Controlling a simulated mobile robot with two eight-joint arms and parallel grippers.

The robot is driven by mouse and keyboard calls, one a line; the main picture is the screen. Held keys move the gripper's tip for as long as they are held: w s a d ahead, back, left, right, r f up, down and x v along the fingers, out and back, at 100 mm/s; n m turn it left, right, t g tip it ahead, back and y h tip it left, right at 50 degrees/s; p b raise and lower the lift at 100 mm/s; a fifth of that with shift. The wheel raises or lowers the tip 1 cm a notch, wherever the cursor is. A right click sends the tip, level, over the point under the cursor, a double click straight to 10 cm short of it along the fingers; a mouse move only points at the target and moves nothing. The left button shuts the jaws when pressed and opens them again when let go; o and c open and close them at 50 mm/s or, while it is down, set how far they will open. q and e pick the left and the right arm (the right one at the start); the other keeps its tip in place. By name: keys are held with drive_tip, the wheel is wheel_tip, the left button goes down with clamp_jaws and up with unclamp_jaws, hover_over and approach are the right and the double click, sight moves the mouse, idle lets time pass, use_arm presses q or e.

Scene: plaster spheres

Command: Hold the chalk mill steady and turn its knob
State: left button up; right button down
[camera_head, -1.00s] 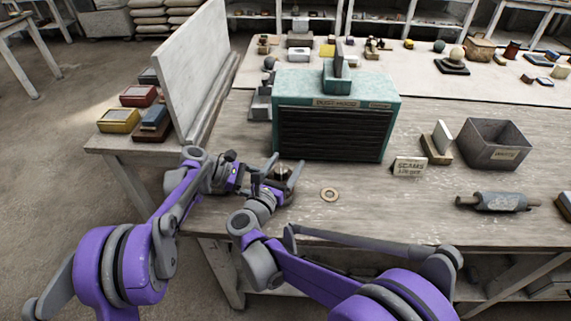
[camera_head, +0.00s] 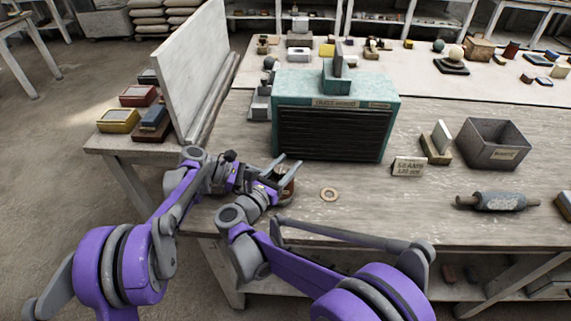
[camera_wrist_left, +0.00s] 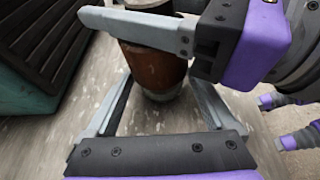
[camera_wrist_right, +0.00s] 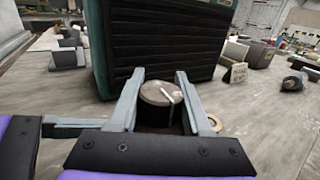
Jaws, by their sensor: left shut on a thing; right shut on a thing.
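The chalk mill is a brown upright cylinder (camera_wrist_left: 152,70) with a pale metal foot, standing on the table. In the head view its brown side (camera_head: 288,188) shows only partly behind my grippers. My left gripper (camera_wrist_left: 157,108) is shut around the lower body, one finger on each side. My right gripper (camera_wrist_right: 160,82) is shut on the dark round knob (camera_wrist_right: 160,94) at the top, which bears a pale stripe. In the head view my right gripper (camera_head: 285,170) largely covers the left one.
A teal slatted cabinet (camera_head: 330,135) stands close behind the mill. A tan ring (camera_head: 329,194) lies just right of it. A sign (camera_head: 408,166), a grey bin (camera_head: 494,145) and a roller (camera_head: 497,201) are farther right. An upright board (camera_head: 187,75) stands at left.

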drive_tip(key=shift+s+d+m+g+h, duration=0.1)
drive_tip(key=shift+m+g+h, duration=0.45)
drive_tip(key=shift+h, duration=0.25)
drive_tip(key=shift+c, duration=1.7)
unclamp_jaws()
drive_tip(key=shift+s, duration=0.1)
drive_tip(key=v, duration=1.2)
